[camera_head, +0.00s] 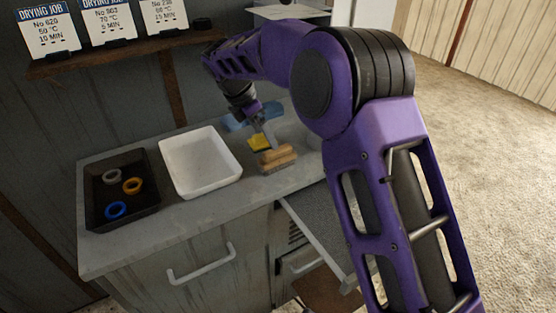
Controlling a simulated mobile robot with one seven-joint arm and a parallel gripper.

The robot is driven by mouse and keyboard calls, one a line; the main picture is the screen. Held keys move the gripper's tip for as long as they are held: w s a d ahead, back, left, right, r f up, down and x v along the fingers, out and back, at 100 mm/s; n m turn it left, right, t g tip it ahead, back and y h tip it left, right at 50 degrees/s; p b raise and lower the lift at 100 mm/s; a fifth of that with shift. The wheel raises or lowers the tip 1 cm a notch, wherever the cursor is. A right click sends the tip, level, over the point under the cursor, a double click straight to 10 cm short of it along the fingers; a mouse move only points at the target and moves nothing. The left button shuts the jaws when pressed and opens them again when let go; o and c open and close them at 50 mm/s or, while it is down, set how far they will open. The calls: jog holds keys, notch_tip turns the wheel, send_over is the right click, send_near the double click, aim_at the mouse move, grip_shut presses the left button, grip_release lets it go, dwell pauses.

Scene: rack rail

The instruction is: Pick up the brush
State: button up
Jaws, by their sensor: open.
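The brush (278,158) has a tan wooden body and lies on the grey counter, to the right of the white tray. A small yellow thing (258,142) is just behind and left of it. My gripper (266,137) hangs from the purple arm close above and behind the brush, pointing down. It is open. The fingertips are small in this view, and I cannot tell whether they touch the yellow thing. A blue thing (235,123) lies behind my gripper, partly hidden by it.
A white tray (178,185) and a black tray (92,213) holding grey, orange and blue rings stand left on the counter (190,212). An open drawer (318,232) juts out below the brush. A shelf (125,54) with "Drying job" cards is above.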

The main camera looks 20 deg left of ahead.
aim_at(277, 156)
jog(key=x, duration=1)
jog(key=shift+w+d+f+b, duration=0.1)
jog(key=shift+d+f+b, duration=0.1)
jog(key=shift+b, duration=0.1)
grip_shut()
